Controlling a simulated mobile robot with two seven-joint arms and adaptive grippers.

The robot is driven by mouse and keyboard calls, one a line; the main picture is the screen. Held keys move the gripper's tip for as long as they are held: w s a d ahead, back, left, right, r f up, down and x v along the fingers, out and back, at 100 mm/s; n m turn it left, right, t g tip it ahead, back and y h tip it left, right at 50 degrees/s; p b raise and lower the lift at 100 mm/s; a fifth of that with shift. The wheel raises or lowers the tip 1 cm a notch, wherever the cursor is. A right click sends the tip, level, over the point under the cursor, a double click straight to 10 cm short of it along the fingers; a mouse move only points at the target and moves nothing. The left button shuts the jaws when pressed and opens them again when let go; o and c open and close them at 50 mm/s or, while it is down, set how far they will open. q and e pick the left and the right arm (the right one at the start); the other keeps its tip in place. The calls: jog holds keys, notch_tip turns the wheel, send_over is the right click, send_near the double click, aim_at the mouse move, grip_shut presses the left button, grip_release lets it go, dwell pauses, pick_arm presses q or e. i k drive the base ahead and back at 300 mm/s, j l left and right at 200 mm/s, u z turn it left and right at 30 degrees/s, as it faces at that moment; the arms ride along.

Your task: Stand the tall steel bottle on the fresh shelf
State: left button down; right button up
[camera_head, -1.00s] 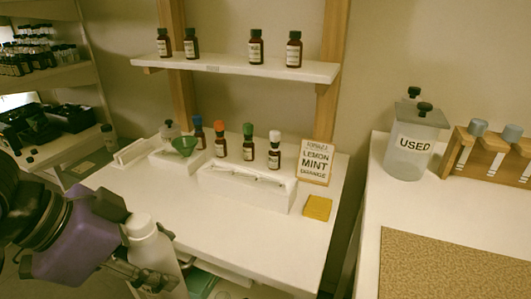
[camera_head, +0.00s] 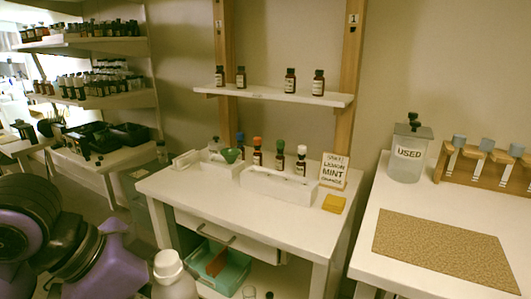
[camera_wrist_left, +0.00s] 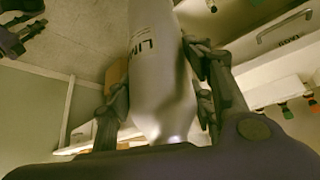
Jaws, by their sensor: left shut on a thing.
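The tall steel bottle (camera_head: 174,276) shows at the bottom edge of the head view, with a pale cap and its lower part cut off. In the left wrist view the silver bottle (camera_wrist_left: 160,75) carries dark lettering. My left gripper (camera_wrist_left: 162,100) is shut on it, one finger on each side. In the head view my purple left wrist is at the lower left, beside the bottle. A white wall shelf (camera_head: 272,94) holds several small brown bottles; I cannot read a fresh label on any shelf.
A white table (camera_head: 210,190) carries a bottle rack, green funnel, lemon mint sign (camera_head: 333,171) and yellow sponge (camera_head: 333,203). Crowded shelves (camera_head: 95,45) stand at left. The right table holds a USED jar (camera_head: 407,153), wooden rack and clear brown mat (camera_head: 440,248).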

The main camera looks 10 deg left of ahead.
aim_at(267, 91)
jog(key=k+l+z, duration=0.1)
jog(key=k+z, duration=0.4)
jog(key=j+z, duration=0.15)
jog(key=z, duration=0.2)
jog(key=j+z, duration=0.2)
jog(key=z, duration=0.15)
jog(key=i+j, duration=0.1)
jog(key=j, duration=1)
jog(key=i+j, duration=0.15)
jog(key=j, duration=0.4)
